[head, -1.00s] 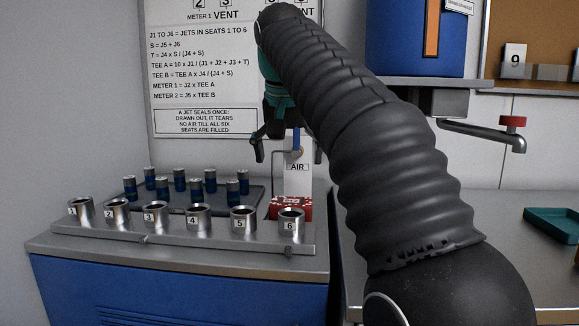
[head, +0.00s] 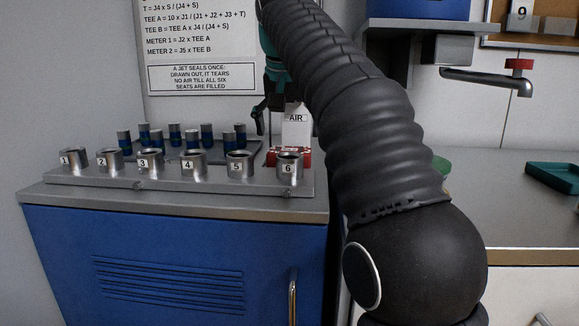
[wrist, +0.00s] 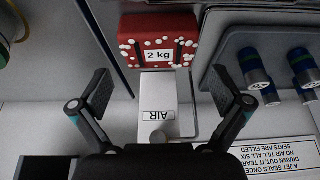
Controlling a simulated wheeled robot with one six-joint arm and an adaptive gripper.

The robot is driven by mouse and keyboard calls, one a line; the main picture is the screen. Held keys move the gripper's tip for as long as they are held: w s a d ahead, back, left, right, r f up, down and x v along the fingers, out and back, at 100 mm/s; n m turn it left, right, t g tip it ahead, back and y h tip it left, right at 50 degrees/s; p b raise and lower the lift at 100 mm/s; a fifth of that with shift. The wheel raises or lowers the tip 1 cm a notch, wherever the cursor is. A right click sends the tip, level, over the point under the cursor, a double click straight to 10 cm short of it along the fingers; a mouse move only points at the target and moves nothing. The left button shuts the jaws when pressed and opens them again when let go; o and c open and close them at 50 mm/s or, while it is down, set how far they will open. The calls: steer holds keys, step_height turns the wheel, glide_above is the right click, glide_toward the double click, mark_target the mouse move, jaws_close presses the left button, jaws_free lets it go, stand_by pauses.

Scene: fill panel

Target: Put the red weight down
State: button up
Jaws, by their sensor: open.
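The red weight (wrist: 158,38), a white-speckled block labelled "2 kg", rests at the top of the wrist view, beyond my fingertips. In the head view only parts of the red weight (head: 272,158) show behind seat 6. My gripper (wrist: 164,92) is open, with its fingers spread wide and nothing between them touching the weight. In the head view my gripper (head: 270,118) hangs above and behind the seat row, partly hidden by my arm. The white "AIR" plate (wrist: 158,105) lies between the fingers in the wrist view, below the weight.
A metal row of numbered seats (head: 215,183) runs along the blue cabinet's (head: 170,265) top. Several blue jets (head: 175,134) stand behind it. A tap (head: 490,78) projects at the right, above a counter with a teal tray (head: 553,176). The right counter is mostly clear.

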mark_target(290, 149)
steer(key=shift+b+x, duration=1.3)
steer(key=shift+x, duration=1.45)
steer(key=shift+s, duration=0.1)
steer(key=shift+r, duration=0.1)
steer(key=c, duration=1.2)
steer(key=shift+r, duration=0.15)
steer(key=shift+c, duration=1.3)
